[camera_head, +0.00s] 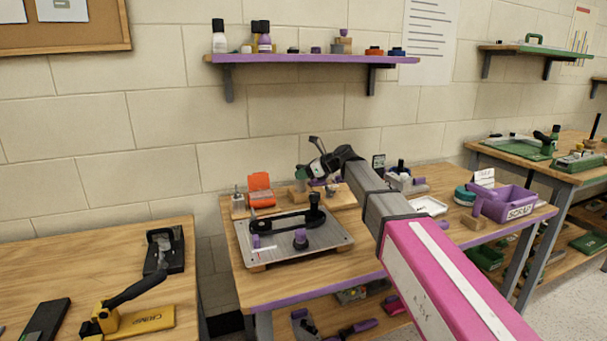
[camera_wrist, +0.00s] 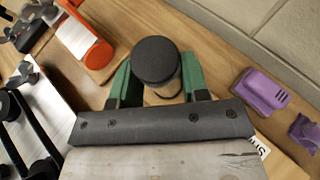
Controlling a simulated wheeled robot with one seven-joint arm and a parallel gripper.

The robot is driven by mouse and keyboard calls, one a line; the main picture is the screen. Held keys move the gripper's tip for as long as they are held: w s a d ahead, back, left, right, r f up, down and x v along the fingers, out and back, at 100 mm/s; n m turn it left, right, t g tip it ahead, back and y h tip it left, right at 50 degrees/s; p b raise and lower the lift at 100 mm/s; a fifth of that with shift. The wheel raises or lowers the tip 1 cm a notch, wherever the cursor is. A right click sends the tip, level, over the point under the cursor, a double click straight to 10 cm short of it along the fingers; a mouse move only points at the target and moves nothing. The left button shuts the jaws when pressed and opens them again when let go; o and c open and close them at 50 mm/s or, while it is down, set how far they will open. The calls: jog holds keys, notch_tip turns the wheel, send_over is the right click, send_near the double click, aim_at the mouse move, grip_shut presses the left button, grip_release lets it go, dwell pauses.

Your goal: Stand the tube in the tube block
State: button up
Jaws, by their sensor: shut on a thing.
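My gripper (camera_wrist: 154,80) has its two green fingers closed on the tube (camera_wrist: 156,62), seen nearly end-on in the wrist view. It has a round dark cap and a tan body below, mostly hidden. In the head view my gripper (camera_head: 304,172) is small and over the back of the middle bench, right of the orange holder (camera_head: 260,188). The tube is not clear there. I cannot surely pick out the tube block; a small grey block (camera_head: 398,183) with a dark-topped item stands right of my gripper, partly behind my arm.
The orange holder (camera_wrist: 92,45) is left of my gripper in the wrist view, and a purple slotted piece (camera_wrist: 262,91) is right. A metal plate (camera_head: 293,246) with a black handle fills the bench front. A purple bin (camera_head: 506,204) stands at the right end.

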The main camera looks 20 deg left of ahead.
jog(key=shift+f, duration=1.15)
jog(key=o, duration=0.6)
jog(key=shift+r, duration=1.5)
jog(key=shift+o, duration=0.3)
jog(key=o, duration=0.5)
